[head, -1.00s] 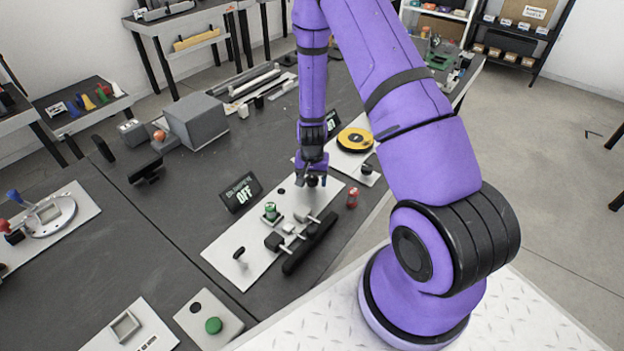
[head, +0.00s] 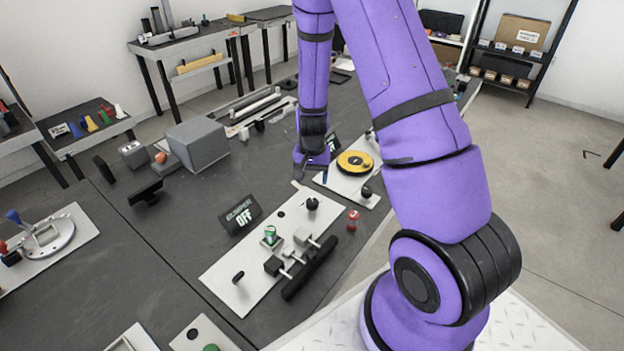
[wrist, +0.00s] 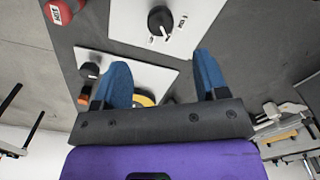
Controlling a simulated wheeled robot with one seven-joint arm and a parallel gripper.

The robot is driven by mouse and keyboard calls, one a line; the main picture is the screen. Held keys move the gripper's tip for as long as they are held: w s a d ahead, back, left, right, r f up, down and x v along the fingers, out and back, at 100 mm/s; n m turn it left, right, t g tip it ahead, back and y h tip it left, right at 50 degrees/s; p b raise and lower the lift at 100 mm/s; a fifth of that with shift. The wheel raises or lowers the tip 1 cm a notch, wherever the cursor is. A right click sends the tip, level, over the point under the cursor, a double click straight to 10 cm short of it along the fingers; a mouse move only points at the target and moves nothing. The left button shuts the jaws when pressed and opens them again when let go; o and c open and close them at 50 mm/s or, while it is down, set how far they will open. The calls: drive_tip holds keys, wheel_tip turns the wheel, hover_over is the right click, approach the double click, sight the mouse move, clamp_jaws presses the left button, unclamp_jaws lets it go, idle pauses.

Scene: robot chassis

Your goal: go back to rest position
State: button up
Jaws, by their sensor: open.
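My gripper (head: 311,168) hangs above the dark workbench, behind the far end of a white fixture panel. In the wrist view its two blue fingertips (wrist: 163,78) are spread apart with nothing between them. The white panel (head: 236,286) carries a black knob (head: 312,204), a green cylinder (head: 270,235), grey clamp blocks and a small black lever. The black knob also shows in the wrist view (wrist: 160,20), beyond the fingers and not touched by them.
A black sign reading OFF (head: 240,215) stands left of the panel. A red can (head: 352,220) stands at its right. A yellow disc (head: 355,162) sits on another white plate right of my gripper. A grey box (head: 197,145) stands further left on the bench.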

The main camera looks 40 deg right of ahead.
idle(0.4)
drive_tip(key=s+a+r+n+t, duration=0.1)
drive_tip(key=s+a+r, duration=0.1)
drive_tip(key=r, duration=0.6)
drive_tip(key=s+a+r+n+t, duration=0.1)
drive_tip(key=s+a+r+n, duration=0.1)
drive_tip(key=r, duration=0.7)
drive_tip(key=s+a+r+n+t, duration=0.1)
drive_tip(key=s+a+r, duration=0.1)
drive_tip(key=r, duration=0.6)
drive_tip(key=s+a+r+n+t, duration=0.1)
drive_tip(key=s+r+n, duration=0.1)
drive_tip(key=s+r, duration=0.4)
drive_tip(key=s+a+r+n+t, duration=0.1)
drive_tip(key=s+a+r+n, duration=0.1)
drive_tip(key=s+r, duration=0.5)
drive_tip(key=s, duration=0.5)
drive_tip(key=shift+s+a, duration=0.2)
drive_tip(key=shift+s, duration=0.1)
drive_tip(key=shift+r, duration=0.1)
